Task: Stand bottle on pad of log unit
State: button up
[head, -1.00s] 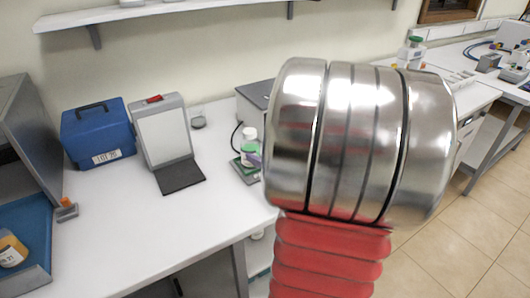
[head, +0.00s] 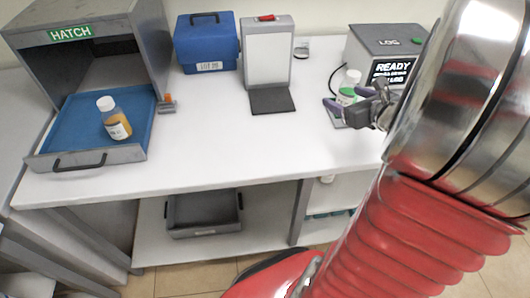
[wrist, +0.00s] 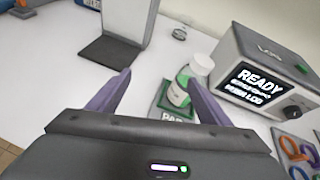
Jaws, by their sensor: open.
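A bottle with a white cap and green label (head: 347,92) stands on the pad (head: 336,117) in front of the log unit (head: 385,50). In the wrist view the bottle (wrist: 181,91) looks upright on the pad (wrist: 168,121), close to the right finger. My gripper (head: 349,99) is open at the bottle, its purple fingers apart; I cannot tell whether one touches it. The gripper also shows in the wrist view (wrist: 157,77). The log unit (wrist: 262,75) has a lit screen reading READY. Part of the pad is hidden by my gripper.
An amber bottle (head: 116,122) stands in the blue tray of the hatch (head: 85,138) at left. A blue case (head: 207,45) and a white panel stand with a dark base (head: 271,99) are at the back. The middle front of the bench (head: 220,135) is clear.

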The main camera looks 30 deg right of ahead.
jog(key=a+r+n+g+y, duration=0.2)
jog(key=a+n+g+y, duration=0.3)
jog(key=a+n, duration=1.5)
jog(key=s+a+r+n+g+h, duration=0.2)
jog(key=s+a+n+h, duration=0.1)
jog(key=s+a+n, duration=0.9)
jog(key=n, duration=0.4)
jog(key=shift+a, duration=0.3)
jog(key=shift+c, duration=0.5)
